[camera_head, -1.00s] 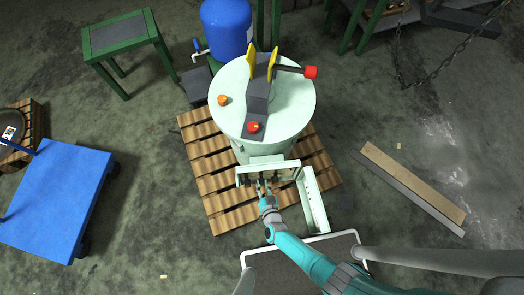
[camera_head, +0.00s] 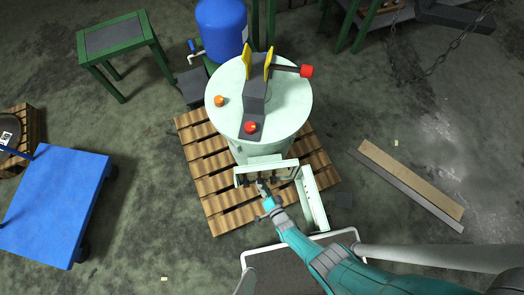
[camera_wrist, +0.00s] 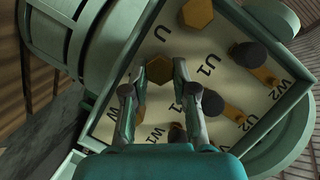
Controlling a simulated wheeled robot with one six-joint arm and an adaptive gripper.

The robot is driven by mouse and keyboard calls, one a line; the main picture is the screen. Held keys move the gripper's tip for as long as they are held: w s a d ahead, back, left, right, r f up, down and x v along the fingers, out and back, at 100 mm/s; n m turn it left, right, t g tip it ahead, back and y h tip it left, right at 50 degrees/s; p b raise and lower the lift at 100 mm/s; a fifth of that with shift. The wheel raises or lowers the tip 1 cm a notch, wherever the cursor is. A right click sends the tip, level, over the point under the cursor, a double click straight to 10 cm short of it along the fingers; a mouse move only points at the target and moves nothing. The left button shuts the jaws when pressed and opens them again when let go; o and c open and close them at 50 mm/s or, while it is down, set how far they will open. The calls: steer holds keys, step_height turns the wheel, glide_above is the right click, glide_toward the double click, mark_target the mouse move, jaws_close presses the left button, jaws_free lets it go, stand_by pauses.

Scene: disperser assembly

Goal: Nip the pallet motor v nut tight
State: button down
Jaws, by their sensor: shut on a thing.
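The pallet motor's open terminal box (camera_head: 267,173) is on the front of the pale green drum machine. In the wrist view its pale terminal board (camera_wrist: 226,88) carries printed letters, among them U, U1, U2, W1 and W2. My gripper (camera_wrist: 160,72), also in the head view (camera_head: 263,188), has its two fingertips on either side of a brass hex nut (camera_wrist: 159,69) and is shut on it. The letter U is printed just above this nut. Another brass hex nut (camera_wrist: 197,14) sits at the top of the board.
Dark round caps (camera_wrist: 247,55) on brass strips stand to the right of the held nut. The box rim (camera_wrist: 285,120) surrounds the board closely. The machine stands on a wooden pallet (camera_head: 222,208). A blue cart (camera_head: 52,205) is at left and planks (camera_head: 410,185) lie at right.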

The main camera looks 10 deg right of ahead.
steer(key=shift+d+m, duration=0.1)
steer(key=shift+m, duration=0.3)
stand_by(0.4)
steer(key=c, duration=0.9)
jaws_free()
steer(key=shift+f+v, duration=0.1)
steer(key=shift+v, duration=2.9)
steer(key=shift+f+v, duration=0.15)
steer(key=shift+v, duration=2.85)
steer(key=shift+d, duration=0.1)
